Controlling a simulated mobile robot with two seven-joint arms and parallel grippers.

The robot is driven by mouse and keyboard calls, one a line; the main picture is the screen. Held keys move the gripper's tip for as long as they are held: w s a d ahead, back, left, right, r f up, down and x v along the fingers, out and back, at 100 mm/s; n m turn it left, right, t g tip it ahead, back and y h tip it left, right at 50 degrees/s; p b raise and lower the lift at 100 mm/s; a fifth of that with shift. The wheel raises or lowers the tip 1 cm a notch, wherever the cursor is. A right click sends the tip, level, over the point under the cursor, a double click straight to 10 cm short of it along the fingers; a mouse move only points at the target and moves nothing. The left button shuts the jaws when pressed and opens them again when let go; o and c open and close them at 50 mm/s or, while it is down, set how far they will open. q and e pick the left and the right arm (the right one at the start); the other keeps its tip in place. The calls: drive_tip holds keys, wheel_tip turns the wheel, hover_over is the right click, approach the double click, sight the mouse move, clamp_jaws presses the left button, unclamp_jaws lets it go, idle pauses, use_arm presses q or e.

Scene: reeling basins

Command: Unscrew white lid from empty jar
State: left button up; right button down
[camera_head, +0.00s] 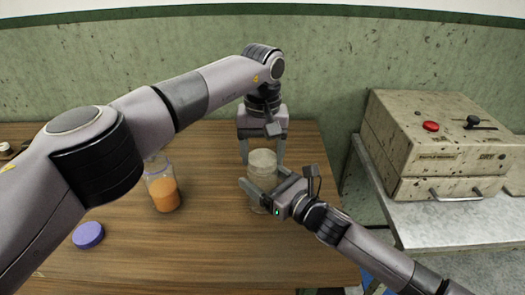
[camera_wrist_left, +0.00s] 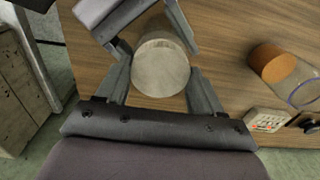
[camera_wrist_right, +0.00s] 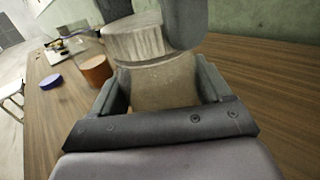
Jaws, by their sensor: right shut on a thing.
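The white lid (camera_head: 262,158) sits on top of the clear, empty-looking jar (camera_head: 263,177), which stands upright on the table. My right gripper (camera_head: 258,187) is shut on the jar's body from the right side, as the right wrist view shows with the jar (camera_wrist_right: 165,85) between its fingers. My left gripper (camera_head: 262,153) points down from above with its fingers on either side of the lid. In the left wrist view the lid (camera_wrist_left: 160,67) lies between the open fingers, with small gaps visible. The lid's ribbed side (camera_wrist_right: 135,42) shows in the right wrist view.
A jar with orange contents (camera_head: 164,193) stands to the left, with a purple lid (camera_head: 88,235) lying flat nearer the front. A worn control box (camera_head: 430,145) sits on a grey side table (camera_head: 415,225) at right. The wooden table (camera_head: 210,250) is clear in front.

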use_arm(q)
drive_tip(key=n, duration=0.4)
drive_tip(key=shift+n, duration=0.3)
drive_tip(key=n, duration=0.7)
drive_tip(key=shift+r+n, duration=0.1)
drive_tip(key=shift+n, duration=0.3)
drive_tip(key=n, duration=1.7)
drive_tip(key=shift+n, duration=0.3)
drive_tip(key=n, duration=1.2)
drive_tip(key=shift+n, duration=0.3)
drive_tip(key=n, duration=0.6)
drive_tip(key=shift+r, duration=0.1)
drive_tip(key=n, duration=0.5)
